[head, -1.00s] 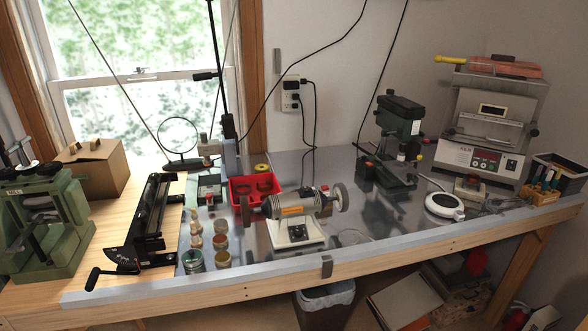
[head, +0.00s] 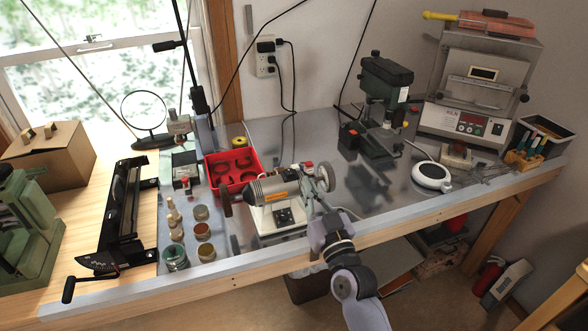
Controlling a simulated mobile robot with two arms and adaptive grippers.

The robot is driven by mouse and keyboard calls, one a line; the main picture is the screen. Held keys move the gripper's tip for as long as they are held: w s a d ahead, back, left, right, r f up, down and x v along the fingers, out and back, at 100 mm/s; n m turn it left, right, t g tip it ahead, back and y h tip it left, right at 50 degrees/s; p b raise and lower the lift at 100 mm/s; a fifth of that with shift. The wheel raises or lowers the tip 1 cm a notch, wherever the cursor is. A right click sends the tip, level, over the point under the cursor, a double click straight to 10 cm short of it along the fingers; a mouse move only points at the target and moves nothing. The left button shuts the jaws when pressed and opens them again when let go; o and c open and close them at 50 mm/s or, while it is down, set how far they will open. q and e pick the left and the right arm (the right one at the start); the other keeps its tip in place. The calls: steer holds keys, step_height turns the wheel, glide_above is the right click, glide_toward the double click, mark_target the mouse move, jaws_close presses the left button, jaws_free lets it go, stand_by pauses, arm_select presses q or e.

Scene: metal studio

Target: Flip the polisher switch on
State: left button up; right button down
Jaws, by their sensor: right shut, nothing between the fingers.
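The polisher (head: 272,189) is a grey motor with an orange label on a white base (head: 268,228), near the front edge of the metal-topped bench. A grey wheel (head: 325,178) is at its right end and a dark one (head: 226,197) at its left. A small black switch (head: 284,216) sits on the front of the base; its position is too small to tell. My right gripper (head: 314,204) is shut and empty, just right of the base and below the right wheel. Whether it touches the polisher I cannot tell. My left gripper is out of view.
A red tray (head: 256,160) stands behind the polisher. Several small jars (head: 205,252) are to its left, beside a black bench tool (head: 118,215). A green drill press (head: 385,105) and a white round device (head: 432,178) stand to the right. The metal between is mostly clear.

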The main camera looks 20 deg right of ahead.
steer(key=shift+w, duration=0.1)
step_height(320, 180, up, 2)
steer(key=p, duration=0.3)
glide_above(296, 191)
steer(key=shift+w+r, duration=0.15)
steer(key=shift+w, duration=0.15)
step_height(296, 191, down, 3)
steer(key=shift+s+f, duration=0.3)
steer(key=shift+f, duration=0.4)
